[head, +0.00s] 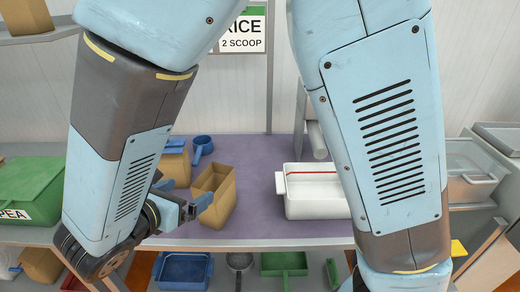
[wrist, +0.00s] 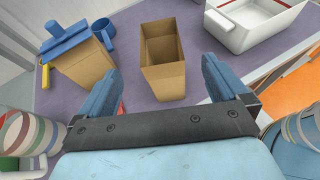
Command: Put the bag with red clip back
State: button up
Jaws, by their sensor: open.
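An open-topped brown paper bag (head: 214,195) stands upright on the purple mat; it also shows in the wrist view (wrist: 163,80). No clip shows on it. My gripper (head: 188,200) is open and empty, at the left of this bag in the head view. In the wrist view my gripper (wrist: 158,72) has its two blue fingers apart, with the open bag ahead between them; contact cannot be told. A small bit of red (wrist: 122,108) shows by the left finger, mostly hidden; I cannot tell if it is the red clip.
Another brown bag (wrist: 84,68) with a blue clip (wrist: 66,40) stands left, beside a blue scoop (head: 203,144). A white tray (head: 318,208) with a red line stands right. A green PEA bin (head: 28,185) is far left. A lower shelf holds coloured trays.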

jog(key=w+d+r+m+g+h, duration=0.1)
jog(key=w+d+r+m+g, duration=0.25)
jog(key=d+m, duration=0.5)
jog(key=w+d+r+m+g, duration=0.2)
jog(key=d+r+m+g, duration=0.25)
jog(key=d, duration=0.75)
jog(key=s+d+r+m+y, duration=0.3)
jog(key=d+r+m, duration=0.1)
jog(key=d+m, duration=0.3)
jog(key=s+d+r+m+t+y, duration=0.1)
jog(key=s+d+r+m+y, duration=0.2)
jog(key=d+m, duration=0.5)
jog(key=r+m+y, duration=0.1)
jog(key=m, duration=0.1)
jog(key=shift+s+d+m+t, duration=0.15)
jog(key=shift+d+m+t, duration=0.05)
jog(key=shift+m+t, duration=0.1)
jog(key=shift+r, duration=0.1)
